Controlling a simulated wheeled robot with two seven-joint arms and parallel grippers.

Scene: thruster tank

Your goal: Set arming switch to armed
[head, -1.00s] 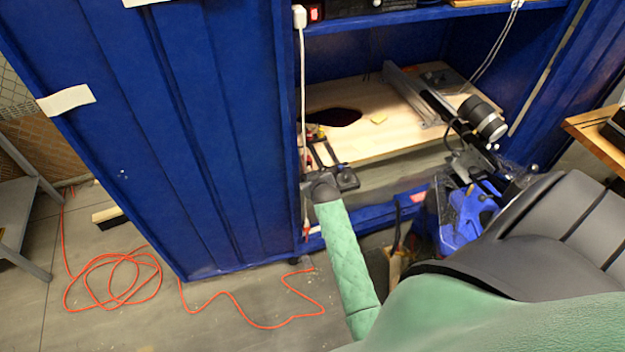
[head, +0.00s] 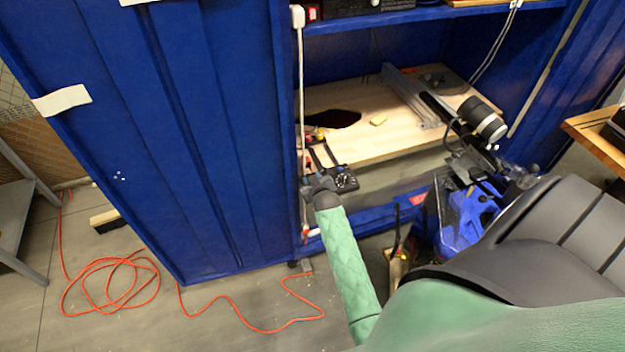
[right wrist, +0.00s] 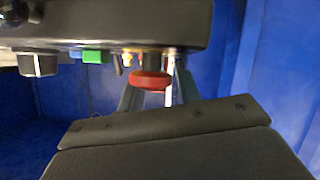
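A small black control box (head: 345,182) sits at the front left of the cabinet's wooden shelf. Its side shows close up at the top of the right wrist view (right wrist: 120,28), with a grey knob (right wrist: 38,66), a blue and a green button (right wrist: 93,57) and a red button (right wrist: 150,80). I cannot tell which control is the arming switch. My right gripper (head: 316,190) is right beside the box, at the end of the green arm. Its fingertips are not clear, so I cannot tell whether it is open or touches a control. My left gripper is not in view.
The blue cabinet (head: 190,130) has a closed panel left of the opening. The wooden shelf (head: 375,145) bears a metal rail and a dark cylindrical unit (head: 482,118). A white cable (head: 301,110) hangs by the opening. An orange cord (head: 110,280) lies on the floor.

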